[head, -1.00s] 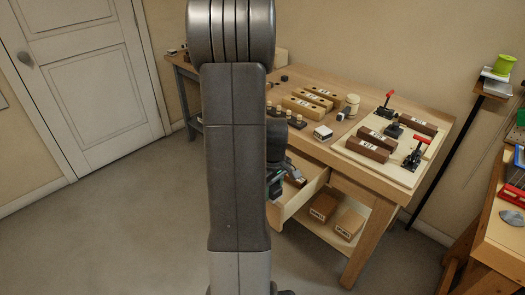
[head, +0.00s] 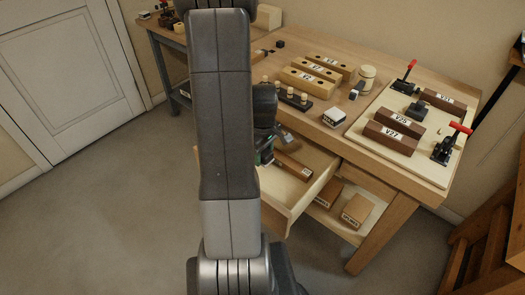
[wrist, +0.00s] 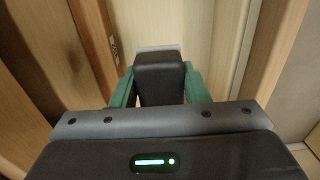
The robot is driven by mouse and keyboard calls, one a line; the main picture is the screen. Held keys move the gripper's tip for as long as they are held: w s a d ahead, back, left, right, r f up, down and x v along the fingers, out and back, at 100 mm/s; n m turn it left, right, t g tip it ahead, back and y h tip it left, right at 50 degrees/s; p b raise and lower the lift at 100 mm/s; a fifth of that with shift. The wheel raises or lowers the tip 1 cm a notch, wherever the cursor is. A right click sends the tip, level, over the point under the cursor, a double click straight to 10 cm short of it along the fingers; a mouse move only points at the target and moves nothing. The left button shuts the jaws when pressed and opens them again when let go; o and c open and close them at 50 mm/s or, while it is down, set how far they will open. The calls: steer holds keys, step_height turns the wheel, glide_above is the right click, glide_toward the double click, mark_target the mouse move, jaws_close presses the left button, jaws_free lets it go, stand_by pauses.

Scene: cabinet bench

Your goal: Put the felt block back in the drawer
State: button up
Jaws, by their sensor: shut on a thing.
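The felt block (wrist: 160,74), a dark block with a grey edge at its far end, is between the green fingers of my gripper (wrist: 160,90) in the wrist view. My gripper is shut on it. In the head view my gripper (head: 267,152) is partly hidden behind my arm, at the open drawer (head: 300,207) under the bench top. Pale wood of the drawer lies beyond the block in the wrist view; I cannot tell whether the block touches it.
A brown wooden piece (head: 293,166) lies in the drawer, to the left of the block in the wrist view (wrist: 95,35). Brown boxes (head: 357,210) stand on the shelf below. The bench top (head: 340,150) holds drilled blocks, a jar and a clamp board (head: 400,155).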

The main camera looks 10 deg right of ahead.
steer(key=b, duration=0.4)
glide_above(263, 178)
steer(key=shift+w+f, duration=0.15)
steer(key=shift+f, duration=2.65)
steer(key=shift+d+f+b, duration=0.1)
steer(key=shift+f+b, duration=1.6)
steer(key=shift+f, duration=0.2)
stand_by(0.6)
steer(key=o, duration=1.3)
steer(key=shift+c, duration=0.2)
steer(key=shift+r, duration=0.1)
steer(key=shift+r+p, duration=2.75)
steer(key=shift+r, duration=0.75)
steer(key=shift+f, duration=0.2)
